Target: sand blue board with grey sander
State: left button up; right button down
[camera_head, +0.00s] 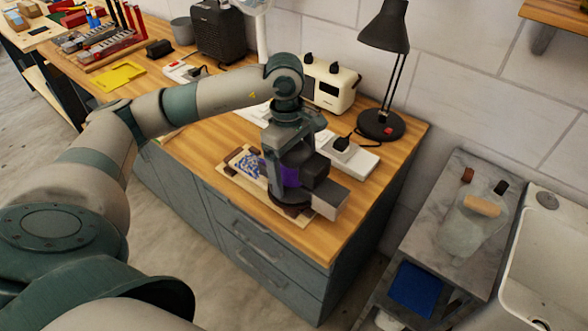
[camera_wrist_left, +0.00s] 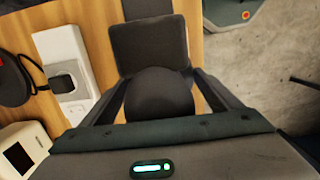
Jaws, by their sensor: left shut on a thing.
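The blue board (camera_head: 246,161) lies on the workbench, and only its left part shows, with a patchy blue and white surface. My left gripper (camera_head: 286,170) points down over it, shut on the sander (camera_head: 315,171), which has a dark grey box and a purple part. The sander's round base sits on or just above the board's right side; I cannot tell if it touches. In the left wrist view the sander's dark rounded top (camera_wrist_left: 158,95) sits between the two fingers. My right gripper is not in view.
A power strip (camera_head: 362,163) with a black plug lies right behind the sander. A black lamp (camera_head: 380,125) and a cream appliance (camera_head: 330,85) stand at the back. A yellow sheet (camera_head: 119,77) lies at the left. A side table with a glass jar (camera_head: 470,224) stands right of the bench.

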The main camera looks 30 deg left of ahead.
pick_arm(q)
jog(key=shift+a, duration=0.25)
jog(key=shift+a+b, duration=0.4)
jog(key=shift+b, duration=0.1)
jog(key=shift+a, duration=0.1)
jog(key=shift+a, duration=0.2)
jog(key=shift+a+b, duration=0.4)
jog(key=shift+b, duration=0.05)
jog(key=shift+a+b, duration=0.3)
jog(key=shift+a, duration=0.2)
jog(key=shift+w+a+b, duration=0.1)
jog(key=shift+a+b, duration=0.3)
jog(key=shift+a, duration=0.2)
